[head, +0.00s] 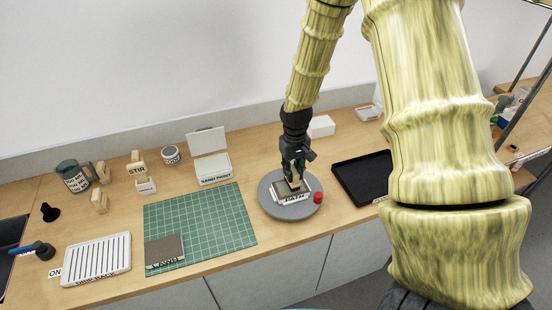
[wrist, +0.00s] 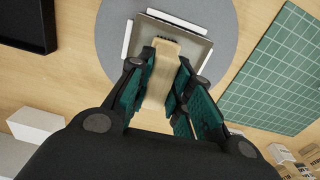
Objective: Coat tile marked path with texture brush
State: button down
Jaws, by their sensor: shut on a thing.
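The tile marked PATH (head: 293,197) lies on a round grey turntable (head: 270,208) on the counter. In the wrist view the tile (wrist: 195,46) shows a grey-beige face with white strips along its edges. My gripper (head: 295,178) is directly over the tile. In the wrist view my gripper (wrist: 162,78) is shut on the pale wooden handle of the texture brush (wrist: 163,72). The brush's dark far end is over the tile; I cannot tell whether its bristles touch.
A black tray (head: 350,178) is right of the turntable, and a red knob (head: 318,197) is at its edge. Much of the mat is clear.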

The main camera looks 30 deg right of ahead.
jog(key=shift+w+a, duration=0.2)
jog(key=shift+a, duration=0.55)
jog(key=shift+w+a, duration=0.15)
jog(key=shift+a, duration=0.6)
jog(key=shift+w+a+r+p, duration=0.1)
jog(key=shift+w+a+p, duration=0.05)
jog(key=shift+a, duration=0.55)
jog(key=shift+w+a+p, duration=0.1)
jog(key=shift+a+p, duration=0.05)
jog(key=shift+a, duration=0.55)
jog(key=shift+w+r+p, duration=0.1)
jog(key=shift+r+p, duration=0.4)
jog(key=shift+r, duration=0.35)
notch_tip(320, 180, up, 6)
jog(key=p, duration=0.3)
jog(key=shift+d, duration=0.1)
